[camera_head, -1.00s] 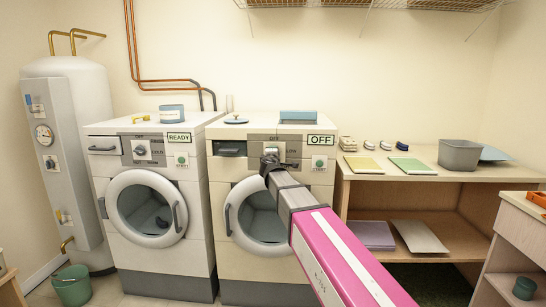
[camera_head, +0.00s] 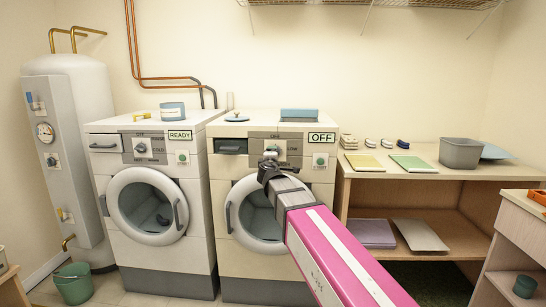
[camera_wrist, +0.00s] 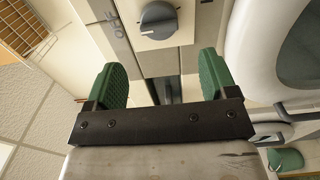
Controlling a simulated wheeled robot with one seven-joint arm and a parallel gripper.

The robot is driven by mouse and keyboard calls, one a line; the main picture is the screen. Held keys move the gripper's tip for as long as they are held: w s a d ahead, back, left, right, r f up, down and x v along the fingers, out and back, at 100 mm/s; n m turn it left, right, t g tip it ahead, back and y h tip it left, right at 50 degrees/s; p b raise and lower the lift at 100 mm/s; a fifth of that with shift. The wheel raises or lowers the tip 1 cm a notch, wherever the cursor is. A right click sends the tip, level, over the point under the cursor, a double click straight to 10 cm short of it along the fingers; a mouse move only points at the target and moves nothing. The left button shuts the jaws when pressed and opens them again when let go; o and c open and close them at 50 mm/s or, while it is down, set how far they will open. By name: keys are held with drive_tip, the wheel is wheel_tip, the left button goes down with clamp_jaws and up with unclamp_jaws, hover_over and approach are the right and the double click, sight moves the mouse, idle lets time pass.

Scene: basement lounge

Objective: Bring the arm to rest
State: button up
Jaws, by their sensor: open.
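My gripper (camera_head: 268,168) is in front of the upper part of the right washing machine (camera_head: 225,190), below its control panel (camera_head: 290,150). In the wrist view my gripper (camera_wrist: 162,78) has its two green-padded fingers spread wide, with nothing between them. A grey dial (camera_wrist: 158,20) on a pale panel lies beyond the fingers. The pink arm reaches up from the lower right of the head view and covers part of the right machine's round door (camera_head: 240,212).
The left washing machine (camera_head: 150,255) reads READY; the right one reads OFF. A wooden shelf unit (camera_head: 450,185) with a grey bin (camera_head: 460,153) stands at right. A white boiler (camera_head: 85,110) and a green bucket (camera_head: 73,284) are at left. A wire rack (camera_head: 380,4) hangs above.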

drive_tip(key=s, duration=0.2)
drive_tip(key=shift+s+a, duration=0.1)
drive_tip(key=shift+s, duration=0.3)
drive_tip(key=s+d+f+m+g+h, duration=0.25)
drive_tip(key=d+f+m+g, duration=0.2)
drive_tip(key=d+f, duration=0.55)
drive_tip(key=s+d+f+m+g+h, duration=0.2)
drive_tip(key=s+d+f+m+g, duration=0.35)
drive_tip(key=f, duration=0.75)
drive_tip(key=s+d+f+m+g+y, duration=0.2)
drive_tip(key=s+d+f+m+g, duration=0.2)
drive_tip(key=s+f, duration=0.4)
drive_tip(key=s+d+f+m+g+y, duration=0.3)
drive_tip(key=s+d+f+g, duration=0.1)
drive_tip(key=s+f, duration=0.3)
wheel_tip(320, 180, down, 2)
drive_tip(key=shift+s+d+f+m, duration=0.1)
drive_tip(key=shift+s+d+m, duration=0.25)
drive_tip(key=shift+d+m, duration=0.1)
